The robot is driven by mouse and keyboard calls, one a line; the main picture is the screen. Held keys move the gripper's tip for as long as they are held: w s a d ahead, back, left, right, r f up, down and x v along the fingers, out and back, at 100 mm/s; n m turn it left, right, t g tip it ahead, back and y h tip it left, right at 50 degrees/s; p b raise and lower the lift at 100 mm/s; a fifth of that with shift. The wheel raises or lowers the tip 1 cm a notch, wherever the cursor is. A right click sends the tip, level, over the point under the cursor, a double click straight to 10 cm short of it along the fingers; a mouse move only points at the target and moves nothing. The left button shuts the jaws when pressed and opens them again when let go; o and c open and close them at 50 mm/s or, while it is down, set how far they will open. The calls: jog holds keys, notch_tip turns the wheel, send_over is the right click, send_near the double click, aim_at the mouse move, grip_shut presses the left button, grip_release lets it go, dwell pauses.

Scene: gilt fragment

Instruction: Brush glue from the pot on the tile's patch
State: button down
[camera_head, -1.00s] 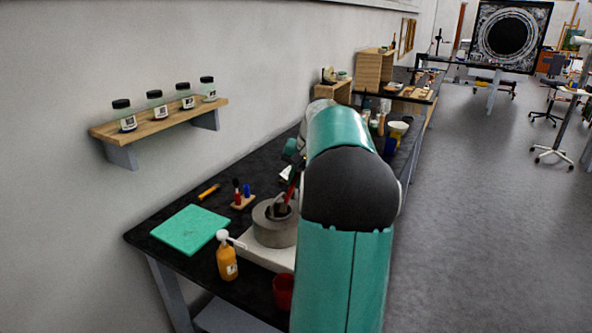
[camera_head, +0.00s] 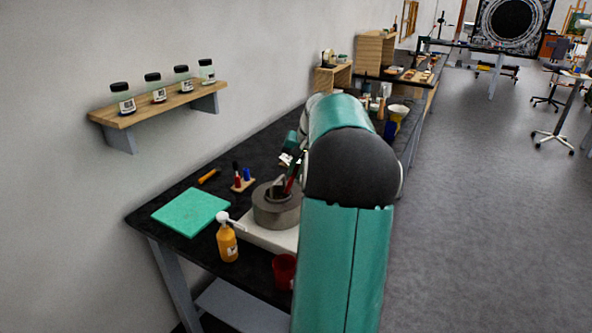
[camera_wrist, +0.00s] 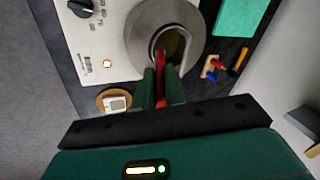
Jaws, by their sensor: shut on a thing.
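The glue pot (camera_head: 272,212) is a grey cylinder on a white hotplate (camera_head: 262,236). In the wrist view I look down into its round opening (camera_wrist: 170,15). My gripper (camera_wrist: 163,82) is shut on a red-handled brush (camera_wrist: 160,92). The brush points at the pot's opening; its tip is unclear, so I cannot tell how deep it sits. In the head view the red handle (camera_head: 290,181) shows just above the pot, and my arm hides most of the gripper. A small pale tile (camera_wrist: 115,103) lies on a round wooden base beside the hotplate. Its patch is too small to make out.
A green mat (camera_head: 191,211), an orange bottle (camera_head: 227,242), a red cup (camera_head: 284,270) and a small holder with red and blue bottles (camera_head: 243,181) stand around the hotplate. A jar shelf (camera_head: 165,103) hangs on the wall.

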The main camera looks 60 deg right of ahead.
jog(key=shift+f, duration=0.55)
dwell(0.5)
dwell(0.5)
jog(key=shift+r, duration=3.55)
